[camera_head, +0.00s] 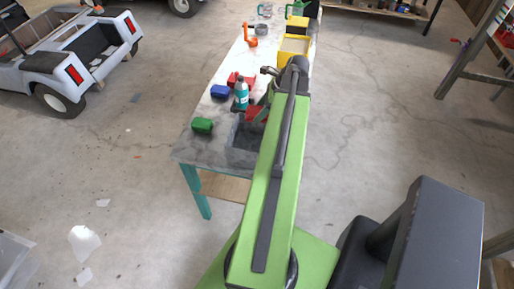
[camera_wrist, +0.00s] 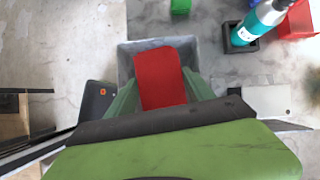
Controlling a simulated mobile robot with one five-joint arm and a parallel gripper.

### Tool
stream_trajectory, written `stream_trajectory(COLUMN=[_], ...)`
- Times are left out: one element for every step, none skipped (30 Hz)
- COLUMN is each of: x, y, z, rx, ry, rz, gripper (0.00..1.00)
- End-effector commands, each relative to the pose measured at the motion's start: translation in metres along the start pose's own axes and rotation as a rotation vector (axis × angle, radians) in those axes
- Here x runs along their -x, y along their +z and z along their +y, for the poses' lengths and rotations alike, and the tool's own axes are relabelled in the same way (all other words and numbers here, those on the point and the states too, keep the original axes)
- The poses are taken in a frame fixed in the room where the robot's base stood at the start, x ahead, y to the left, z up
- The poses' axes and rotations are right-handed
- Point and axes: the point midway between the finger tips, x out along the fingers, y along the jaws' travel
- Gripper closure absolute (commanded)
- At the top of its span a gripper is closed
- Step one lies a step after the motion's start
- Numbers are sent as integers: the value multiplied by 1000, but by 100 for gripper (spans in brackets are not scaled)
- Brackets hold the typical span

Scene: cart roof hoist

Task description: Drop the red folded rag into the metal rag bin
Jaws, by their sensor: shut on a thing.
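The red folded rag (camera_wrist: 160,76) is held between the two green fingers of my gripper (camera_wrist: 163,92) in the wrist view. It also shows in the head view (camera_head: 256,113), partly hidden by my arm. A grey, square-rimmed metal bin (camera_wrist: 128,57) lies behind and below the rag in the wrist view, and the rag overlaps its opening. My gripper and the rag hide much of the bin. In the head view, the dark grey bin (camera_head: 241,148) stands at the near end of the bench, partly behind my arm. The height of the rag above the rim is hard to tell.
A teal bottle (camera_head: 241,93) in a dark holder stands close to the bin. Red (camera_head: 236,79), blue (camera_head: 219,91) and green (camera_head: 203,125) items are on the bench (camera_head: 190,148). A yellow tray (camera_head: 294,47) and an orange tool (camera_head: 251,42) are farther back.

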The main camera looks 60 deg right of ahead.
Motion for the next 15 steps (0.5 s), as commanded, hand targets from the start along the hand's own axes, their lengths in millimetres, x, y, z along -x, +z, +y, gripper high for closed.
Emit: stream_trajectory(x=[-14,-17,-22,-24,-26,-28,-29,-29,-29,-28,-28,-27,-27,-27,-27], y=[-8,-10,-13,-15,-16,-17,-18,-18,-18,-17,-17,-17,-17,-17,-17], z=[0,0,0,0,0,0,0,0,0,0,0,0,0,0,0], rx=[0,0,-1,-1,-1,-1,-1,-1,-1,-1,-1,-1,-1,-1,-1], ry=[0,0,0,0,0,0,0,0,0,0,0,0,-1,-1,-1], rz=[0,0,0,0,0,0,0,0,0,0,0,0,0,0,0], gripper=[71,71,71,71,71,71,71,71,71,71,71,71,71,71,38])
